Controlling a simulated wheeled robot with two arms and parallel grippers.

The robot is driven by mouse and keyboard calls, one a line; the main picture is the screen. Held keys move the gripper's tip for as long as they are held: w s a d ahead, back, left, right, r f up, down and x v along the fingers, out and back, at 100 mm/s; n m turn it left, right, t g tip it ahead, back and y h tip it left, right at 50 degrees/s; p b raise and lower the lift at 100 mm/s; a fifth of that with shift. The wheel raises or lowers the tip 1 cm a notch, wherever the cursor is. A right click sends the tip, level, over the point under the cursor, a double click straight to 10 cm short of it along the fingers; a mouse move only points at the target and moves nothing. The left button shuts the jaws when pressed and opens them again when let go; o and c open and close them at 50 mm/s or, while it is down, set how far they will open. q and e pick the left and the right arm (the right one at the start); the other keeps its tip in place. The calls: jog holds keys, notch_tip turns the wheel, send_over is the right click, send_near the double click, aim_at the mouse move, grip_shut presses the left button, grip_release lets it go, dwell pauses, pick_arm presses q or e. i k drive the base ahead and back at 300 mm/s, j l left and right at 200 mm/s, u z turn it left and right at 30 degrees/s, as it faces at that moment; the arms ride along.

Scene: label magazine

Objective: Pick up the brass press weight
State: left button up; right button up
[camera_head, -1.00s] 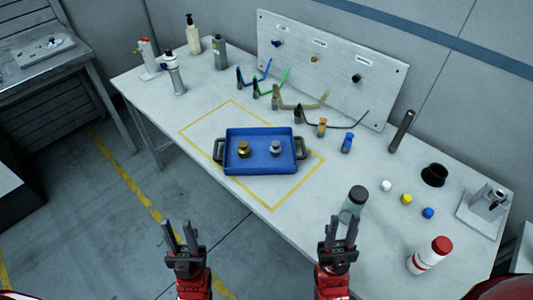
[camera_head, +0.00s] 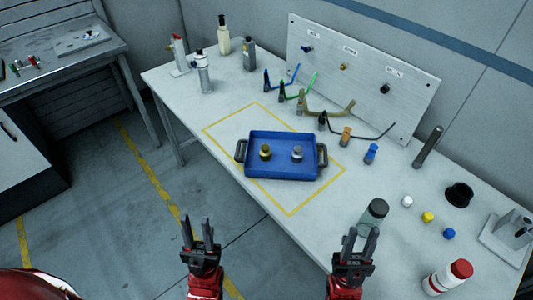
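The brass press weight (camera_head: 265,152) stands in the left half of a blue tray (camera_head: 283,173) on the table. A silver weight (camera_head: 297,153) stands beside it in the same tray, a little to the right. My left gripper (camera_head: 197,228) is open and empty, in front of the table's edge and below left of the tray. My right gripper (camera_head: 364,240) is open and empty, below right of the tray, its fingertips just below a grey-green capped jar (camera_head: 373,215) in the picture. Neither gripper touches the tray or the weights.
The tray has dark handles and sits in a yellow taped outline (camera_head: 226,123). Behind it are cables (camera_head: 330,112) and an upright panel (camera_head: 365,70). Small caps (camera_head: 427,217), a black cup (camera_head: 458,194) and a red-topped bottle (camera_head: 447,277) stand at right. Bottles stand at far left.

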aim_at(265, 152)
jog(key=z, duration=0.75)
jog(key=j+z, duration=0.3)
jog(key=z, duration=0.2)
jog(key=i+j+z, duration=0.1)
jog(key=j+z, duration=0.2)
jog(key=z, duration=0.15)
jog(key=j+z, duration=0.3)
jog(key=z, duration=0.2)
jog(key=k+j+z, duration=0.1)
jog(key=j+z, duration=0.15)
jog(key=z, duration=0.25)
jog(key=k+j+z, duration=0.1)
jog(key=j+z, duration=0.15)
jog(key=z, duration=0.25)
jog(key=k+j+z, duration=0.3)
jog(key=k+j, duration=0.45)
jog(key=k+j+z, duration=0.25)
jog(key=k+j, duration=0.7)
jog(key=j, duration=0.2)
jog(key=k+j, duration=0.15)
jog(key=j, duration=0.2)
jog(key=k+j, duration=0.15)
jog(key=j, duration=0.2)
jog(key=k+j, duration=0.15)
jog(key=j, duration=0.2)
